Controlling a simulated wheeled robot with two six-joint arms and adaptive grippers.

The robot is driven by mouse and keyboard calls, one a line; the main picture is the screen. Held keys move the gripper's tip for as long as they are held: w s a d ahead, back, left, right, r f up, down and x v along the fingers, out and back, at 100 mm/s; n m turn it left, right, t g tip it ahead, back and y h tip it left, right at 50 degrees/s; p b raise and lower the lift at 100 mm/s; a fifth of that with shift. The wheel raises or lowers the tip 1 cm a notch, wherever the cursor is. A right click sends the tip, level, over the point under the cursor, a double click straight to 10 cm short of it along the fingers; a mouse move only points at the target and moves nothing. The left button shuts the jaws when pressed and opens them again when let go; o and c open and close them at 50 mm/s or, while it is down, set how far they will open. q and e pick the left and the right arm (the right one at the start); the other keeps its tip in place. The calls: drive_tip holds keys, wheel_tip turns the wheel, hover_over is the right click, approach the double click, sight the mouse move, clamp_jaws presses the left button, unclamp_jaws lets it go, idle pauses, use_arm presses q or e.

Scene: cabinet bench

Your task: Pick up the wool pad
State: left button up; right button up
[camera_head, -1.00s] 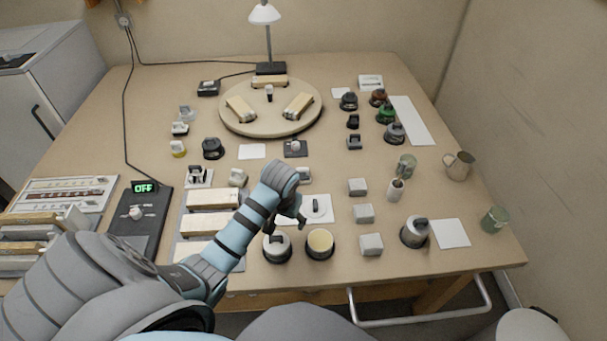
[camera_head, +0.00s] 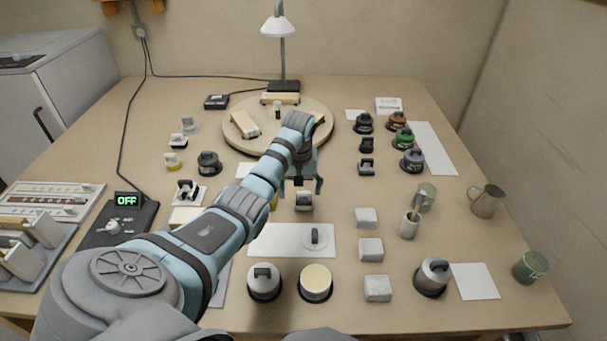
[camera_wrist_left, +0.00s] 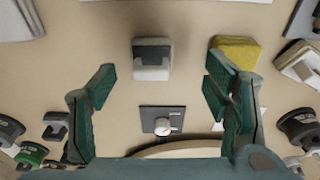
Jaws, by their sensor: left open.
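A small off-white block-shaped pad with a grey top, which I take to be the wool pad (camera_head: 304,201), sits on the bench below my left gripper (camera_head: 306,184). In the left wrist view the pad (camera_wrist_left: 152,66) stands upright beyond the fingertips, roughly in line with the gap between them. My left gripper (camera_wrist_left: 157,86) is open and empty, its two green fingers wide apart and not touching the pad. A yellow pad (camera_wrist_left: 236,50) sits beside it; in the head view it is mostly behind my arm. My right gripper is not in view.
A dark box with a knob (camera_wrist_left: 162,121) and the round turntable (camera_head: 240,140) lie beyond the pad. A white mat (camera_head: 275,240) with a disc (camera_head: 315,238) is nearer. Grey-white blocks (camera_head: 370,249) stand to the right. Bare bench lies between pad and blocks.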

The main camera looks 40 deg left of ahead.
sight(304, 193)
use_arm(q)
drive_tip(key=w+f+b, duration=0.1)
drive_tip(key=f, duration=0.1)
drive_tip(key=f+b, duration=0.1)
drive_tip(key=f, duration=0.1)
drive_tip(key=w+f+b, duration=0.1)
drive_tip(key=f, duration=0.1)
drive_tip(key=shift+w+a+f, duration=0.25)
drive_tip(key=shift+w+f, duration=0.05)
drive_tip(key=shift+w, duration=0.05)
drive_tip(key=shift+s+r, duration=0.2)
drive_tip(key=shift+s, duration=0.05)
drive_tip(key=shift+c, duration=0.4)
drive_tip(key=c, duration=1)
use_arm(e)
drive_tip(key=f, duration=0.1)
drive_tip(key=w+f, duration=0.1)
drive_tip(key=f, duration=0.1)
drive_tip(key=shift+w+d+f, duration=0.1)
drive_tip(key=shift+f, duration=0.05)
use_arm(q)
drive_tip(key=shift+r, duration=0.1)
drive_tip(key=shift+c, duration=0.2)
